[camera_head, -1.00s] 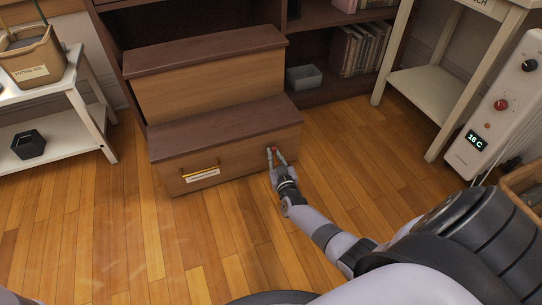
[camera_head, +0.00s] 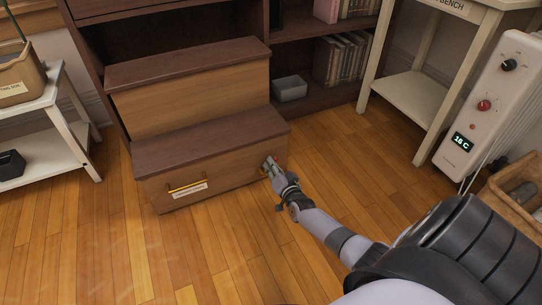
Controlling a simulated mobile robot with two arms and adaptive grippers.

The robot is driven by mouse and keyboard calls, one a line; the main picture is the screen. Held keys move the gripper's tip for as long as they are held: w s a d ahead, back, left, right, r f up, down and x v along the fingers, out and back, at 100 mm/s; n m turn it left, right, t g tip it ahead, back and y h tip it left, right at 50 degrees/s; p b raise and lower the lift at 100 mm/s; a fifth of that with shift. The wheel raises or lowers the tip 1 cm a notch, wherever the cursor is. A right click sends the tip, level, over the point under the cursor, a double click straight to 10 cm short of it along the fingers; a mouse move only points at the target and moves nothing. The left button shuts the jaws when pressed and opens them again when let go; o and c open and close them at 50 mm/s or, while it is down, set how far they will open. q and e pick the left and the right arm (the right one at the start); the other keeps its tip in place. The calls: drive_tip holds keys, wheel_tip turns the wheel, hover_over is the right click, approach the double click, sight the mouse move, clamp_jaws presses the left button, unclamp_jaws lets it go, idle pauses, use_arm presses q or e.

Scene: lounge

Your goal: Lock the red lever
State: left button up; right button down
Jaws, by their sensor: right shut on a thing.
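The red lever (camera_head: 274,158) shows as a small red bit on the front of the lower wooden step (camera_head: 228,177), near its right end. My right gripper (camera_head: 269,165) is at that spot, its fingers shut on the lever and covering most of it. How the lever is turned is hidden by the fingers. The lower step's front also has a yellow handle (camera_head: 187,187) and a pale label, left of the gripper. My left gripper is not in view.
The upper step (camera_head: 190,95) stands behind, against a dark bookcase with a grey bin (camera_head: 290,88). A white heater (camera_head: 486,105) and a wooden crate (camera_head: 515,190) stand at the right. A bench (camera_head: 425,100) is behind. Floor in front of the steps is clear.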

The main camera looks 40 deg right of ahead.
drive_tip(key=shift+f+m, duration=0.1)
drive_tip(key=shift+m, duration=0.2)
drive_tip(key=c, duration=1.9)
unclamp_jaws()
drive_tip(key=shift+o, duration=1.1)
drive_tip(key=shift+s, duration=0.1)
drive_tip(key=v, duration=1.2)
drive_tip(key=shift+d, duration=0.1)
